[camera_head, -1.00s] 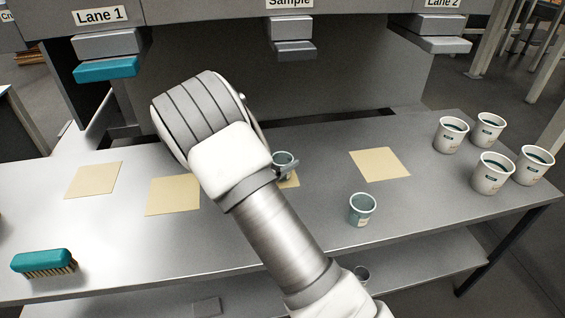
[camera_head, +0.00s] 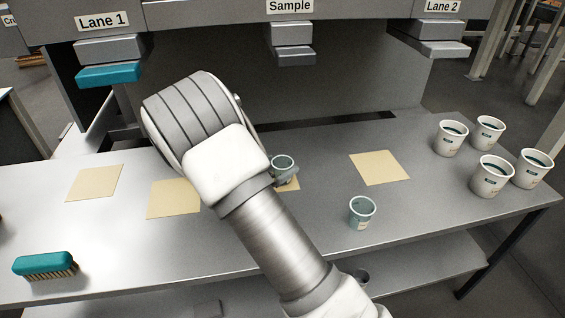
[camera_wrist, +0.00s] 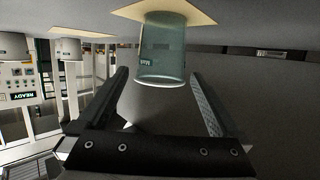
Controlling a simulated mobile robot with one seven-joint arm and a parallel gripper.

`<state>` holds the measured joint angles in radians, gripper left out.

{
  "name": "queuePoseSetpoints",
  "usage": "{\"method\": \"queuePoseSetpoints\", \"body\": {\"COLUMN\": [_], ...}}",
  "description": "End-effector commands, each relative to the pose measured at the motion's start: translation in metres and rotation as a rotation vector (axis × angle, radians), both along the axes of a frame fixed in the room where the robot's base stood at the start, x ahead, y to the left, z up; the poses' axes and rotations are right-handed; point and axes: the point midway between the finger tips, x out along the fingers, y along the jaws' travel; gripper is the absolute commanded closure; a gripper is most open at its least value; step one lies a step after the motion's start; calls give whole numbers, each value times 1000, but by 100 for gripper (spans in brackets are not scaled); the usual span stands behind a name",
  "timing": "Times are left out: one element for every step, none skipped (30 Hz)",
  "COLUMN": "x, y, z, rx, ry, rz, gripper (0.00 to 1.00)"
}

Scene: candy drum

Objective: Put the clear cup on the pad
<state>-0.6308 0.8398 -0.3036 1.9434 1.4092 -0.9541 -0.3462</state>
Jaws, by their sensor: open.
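A clear, teal-tinted cup (camera_head: 282,162) stands on a cream pad (camera_head: 292,184) right of my wrist in the head view, with my arm hiding part of both. In the wrist view, which is upside down, the same cup (camera_wrist: 163,50) stands on its pad (camera_wrist: 196,12). My gripper (camera_wrist: 158,74) is open, with one finger to each side of the cup's rim end. There are gaps beside the cup, and most of it lies beyond the fingertips. A second clear cup (camera_head: 361,211) stands on the bare table farther right.
Other cream pads lie empty on the table (camera_head: 235,270): far left (camera_head: 95,182), left of my arm (camera_head: 174,198), and right (camera_head: 379,167). Several white cups (camera_head: 492,176) stand at the right end. A teal brush (camera_head: 45,265) lies at front left. Dispensers (camera_head: 290,35) overhang the back.

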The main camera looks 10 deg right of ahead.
Motion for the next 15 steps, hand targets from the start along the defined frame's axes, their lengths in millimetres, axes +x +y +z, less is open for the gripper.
{"method": "queuePoseSetpoints", "body": {"x": [-7, -12, -18, -23, -28, -33, -37, -41, -46, -49, -52, -56, -58, -60, -61], "y": [10, 14, 20, 25, 29, 35, 39, 43, 47, 50, 53, 57, 59, 60, 62], "z": [7, 8, 11, 13, 15, 18, 19, 21, 23, 24, 25, 26, 27, 28, 29], "rx": [3, 2, 2, 2, 2, 2, 2, 2, 0, 1, 1, 1, 0, 0, 2], "ry": [0, 0, 1, 1, 0, 0, 0, 0, 0, 1, 1, 0, 0, 0, 0], "rz": [6, 5, 5, 5, 4, 5, 5, 4, 3, 4, 3, 3, 2, 2, 2], "gripper": [0, 0, 0, 0, 0, 0, 0, 0, 0, 0, 0, 0, 0, 0, 0]}}
